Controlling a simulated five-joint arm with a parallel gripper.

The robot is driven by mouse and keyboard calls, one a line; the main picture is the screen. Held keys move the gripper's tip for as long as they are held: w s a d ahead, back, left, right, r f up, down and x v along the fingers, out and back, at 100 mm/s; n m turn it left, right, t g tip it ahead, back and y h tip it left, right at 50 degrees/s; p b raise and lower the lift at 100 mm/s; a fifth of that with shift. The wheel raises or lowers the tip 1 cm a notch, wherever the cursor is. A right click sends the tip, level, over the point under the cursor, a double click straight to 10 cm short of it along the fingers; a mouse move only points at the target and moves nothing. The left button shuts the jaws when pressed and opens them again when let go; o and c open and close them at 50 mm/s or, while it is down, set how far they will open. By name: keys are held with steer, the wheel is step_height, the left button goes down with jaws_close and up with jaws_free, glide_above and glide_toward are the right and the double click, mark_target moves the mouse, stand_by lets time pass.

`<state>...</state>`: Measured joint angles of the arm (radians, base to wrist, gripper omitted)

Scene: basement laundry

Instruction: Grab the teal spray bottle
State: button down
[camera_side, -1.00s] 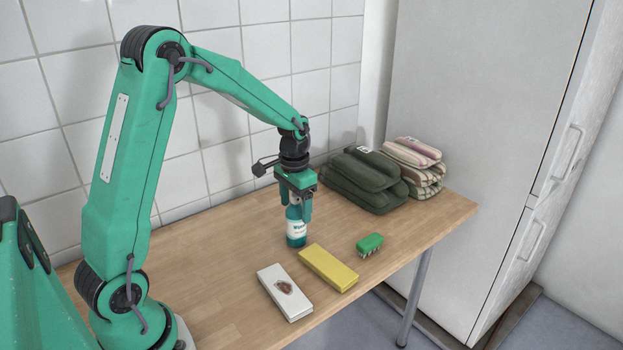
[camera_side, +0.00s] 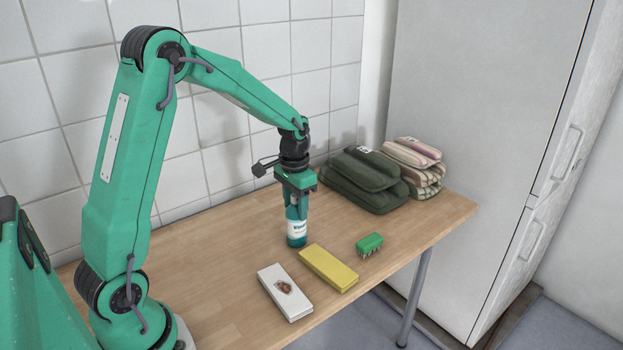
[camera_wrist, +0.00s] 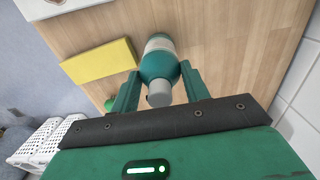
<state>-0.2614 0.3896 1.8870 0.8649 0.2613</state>
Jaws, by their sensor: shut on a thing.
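The teal spray bottle (camera_side: 297,232) stands upright on the wooden table in the side view, with a white label around its middle. My gripper (camera_side: 297,208) points straight down over it and is shut on its upper part. In the wrist view the bottle (camera_wrist: 160,62), with its grey-white cap, sits between the two green fingers of my gripper (camera_wrist: 158,88). The bottle's top is hidden by my gripper in the side view.
A yellow block (camera_side: 328,268) and a white block with a brown stain (camera_side: 285,291) lie in front of the bottle. A green brush (camera_side: 369,243) lies to the right. Dark green folded cloths (camera_side: 362,182) and striped ones (camera_side: 418,165) are stacked behind on the wooden table (camera_side: 215,270).

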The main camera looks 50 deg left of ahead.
steer(key=shift+r, duration=0.1)
steer(key=shift+r, duration=0.8)
step_height(320, 180, up, 2)
steer(key=shift+r, duration=0.2)
steer(key=s+d+r, duration=0.3)
steer(key=d+r, duration=0.4)
steer(key=d, duration=0.4)
steer(key=shift+d, duration=0.1)
